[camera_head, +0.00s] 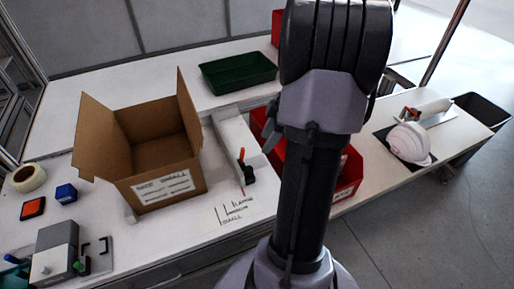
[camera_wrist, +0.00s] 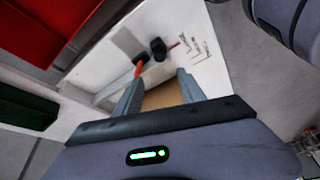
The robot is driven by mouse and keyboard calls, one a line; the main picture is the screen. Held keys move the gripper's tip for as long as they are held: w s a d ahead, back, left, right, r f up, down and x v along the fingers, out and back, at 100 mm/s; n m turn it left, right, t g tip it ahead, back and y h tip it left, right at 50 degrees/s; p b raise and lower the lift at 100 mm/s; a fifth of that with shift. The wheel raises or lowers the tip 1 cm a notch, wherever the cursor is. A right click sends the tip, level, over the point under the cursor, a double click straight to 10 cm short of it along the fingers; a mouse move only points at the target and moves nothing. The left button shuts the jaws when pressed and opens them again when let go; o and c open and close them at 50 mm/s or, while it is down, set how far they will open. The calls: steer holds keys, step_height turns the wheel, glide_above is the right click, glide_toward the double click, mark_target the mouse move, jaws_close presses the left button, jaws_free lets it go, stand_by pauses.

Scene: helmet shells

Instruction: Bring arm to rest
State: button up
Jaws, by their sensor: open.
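My arm stands upright through the middle of the head view, folded at the top, with no visible contact with anything on the benches. My gripper (camera_wrist: 160,76) shows in the wrist view with its two fingers apart and nothing held between them. Brown cardboard (camera_wrist: 163,96) shows beyond the gap, at a distance. In the head view the gripper cannot be made out behind the arm. A white helmet shell (camera_head: 411,143) sits on the right bench, apart from my arm.
An open cardboard box (camera_head: 165,190) stands on the white bench (camera_head: 110,232) at left. A green tray (camera_head: 238,73) lies behind it. Red bins (camera_head: 347,178) are partly hidden by my arm. A dark bin (camera_head: 482,108) stands at far right. Floor at lower right is clear.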

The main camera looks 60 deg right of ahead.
steer(key=shift+p+v, duration=0.35)
steer(key=shift+v, duration=1.4)
